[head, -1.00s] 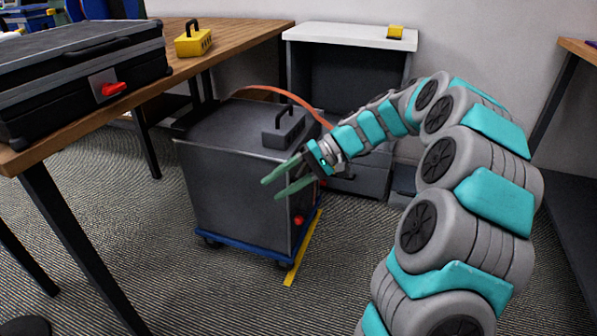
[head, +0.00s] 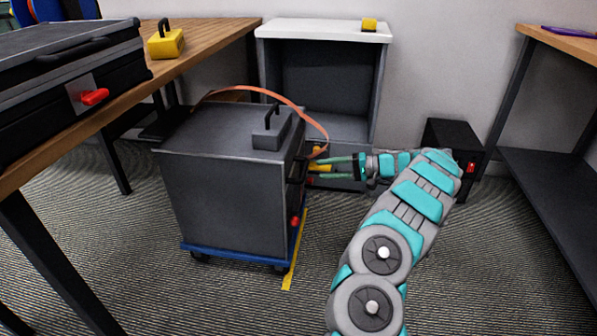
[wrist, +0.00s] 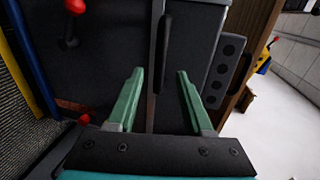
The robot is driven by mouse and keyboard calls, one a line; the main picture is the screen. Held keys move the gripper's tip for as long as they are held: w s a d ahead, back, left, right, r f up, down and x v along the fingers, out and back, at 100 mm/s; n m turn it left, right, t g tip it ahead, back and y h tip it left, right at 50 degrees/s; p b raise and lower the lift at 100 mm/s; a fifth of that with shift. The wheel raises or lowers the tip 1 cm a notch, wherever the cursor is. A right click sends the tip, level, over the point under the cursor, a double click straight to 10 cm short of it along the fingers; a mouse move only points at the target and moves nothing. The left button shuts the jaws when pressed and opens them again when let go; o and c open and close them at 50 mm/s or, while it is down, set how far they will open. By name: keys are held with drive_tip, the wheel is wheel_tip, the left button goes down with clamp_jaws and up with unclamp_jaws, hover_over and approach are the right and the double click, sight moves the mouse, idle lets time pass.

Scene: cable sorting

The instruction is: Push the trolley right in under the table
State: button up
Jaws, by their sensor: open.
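The trolley (head: 222,190) is a dark grey cabinet on a blue wheeled base. It stands on the carpet beside the wooden-topped table (head: 205,47); how far it reaches under the table is unclear. My gripper (head: 318,167) is at the trolley's right side, pointing left at that face. In the wrist view, its green fingers (wrist: 160,72) are spread apart. A dark upright handle (wrist: 164,50) on the trolley's face shows between them, not gripped; contact cannot be told.
A grey adapter (head: 270,138) and an orange cable (head: 275,95) are on the trolley. Yellow tape (head: 294,255) lies along its right side. A white-topped cabinet (head: 325,32) stands behind. A black box (head: 450,135) stands right of it. Carpet in front is clear.

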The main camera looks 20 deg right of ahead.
sight(304, 168)
drive_tip(key=x, duration=0.7)
drive_tip(key=shift+w+a+f, duration=0.1)
drive_tip(key=shift+w+a, duration=0.1)
drive_tip(key=shift+a, duration=0.05)
drive_tip(key=shift+c, duration=0.2)
clamp_jaws()
idle(1.0)
